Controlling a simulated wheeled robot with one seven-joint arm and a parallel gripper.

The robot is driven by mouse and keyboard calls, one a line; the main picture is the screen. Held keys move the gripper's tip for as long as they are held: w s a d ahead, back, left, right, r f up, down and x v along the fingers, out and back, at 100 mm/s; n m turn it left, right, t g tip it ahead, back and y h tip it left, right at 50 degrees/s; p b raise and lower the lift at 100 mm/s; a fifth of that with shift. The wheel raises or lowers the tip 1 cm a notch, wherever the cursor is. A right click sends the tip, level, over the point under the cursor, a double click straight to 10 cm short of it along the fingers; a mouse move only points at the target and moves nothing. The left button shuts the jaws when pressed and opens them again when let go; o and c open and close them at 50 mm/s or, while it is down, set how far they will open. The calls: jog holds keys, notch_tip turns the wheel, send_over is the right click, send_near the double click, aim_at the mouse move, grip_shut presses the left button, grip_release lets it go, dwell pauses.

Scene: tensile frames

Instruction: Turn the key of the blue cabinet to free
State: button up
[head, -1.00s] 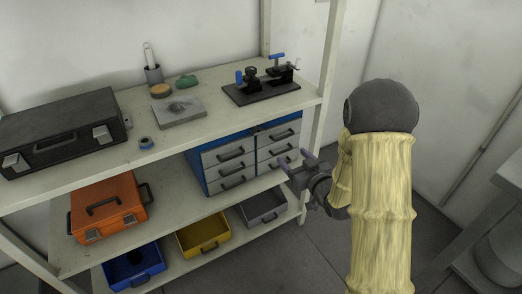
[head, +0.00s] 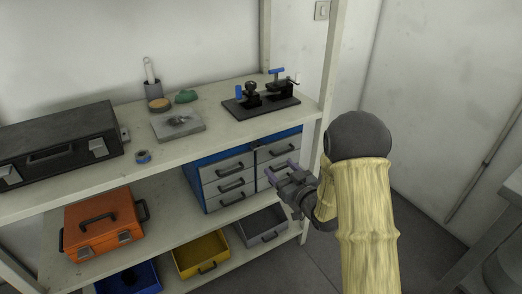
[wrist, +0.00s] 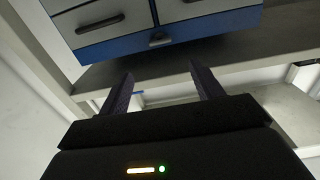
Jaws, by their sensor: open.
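The blue cabinet (head: 205,173) with grey drawers stands on the middle shelf. Its blue top band carries a small dark key-like piece (head: 257,148) between the two drawer columns. My gripper (head: 279,168) is open and empty in front of the right drawers. In the wrist view my gripper (wrist: 160,72) has its fingers apart, pointing towards the key, with a gap to it. The key's exact angle is too small to tell.
The upper shelf (head: 215,140) overhangs the cabinet closely and holds a black case (head: 60,150), a grey plate (head: 178,125) and toggle clamps (head: 262,98). An orange case (head: 103,222) is to the left. Yellow (head: 200,255) and grey (head: 262,232) bins sit below. A shelf post (head: 325,90) stands at right.

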aim_at(260, 147)
jog(key=b+x, duration=0.1)
jog(key=x, duration=1.1)
jog(key=shift+w+a, duration=0.15)
jog(key=shift+a, duration=0.05)
jog(key=c, duration=1)
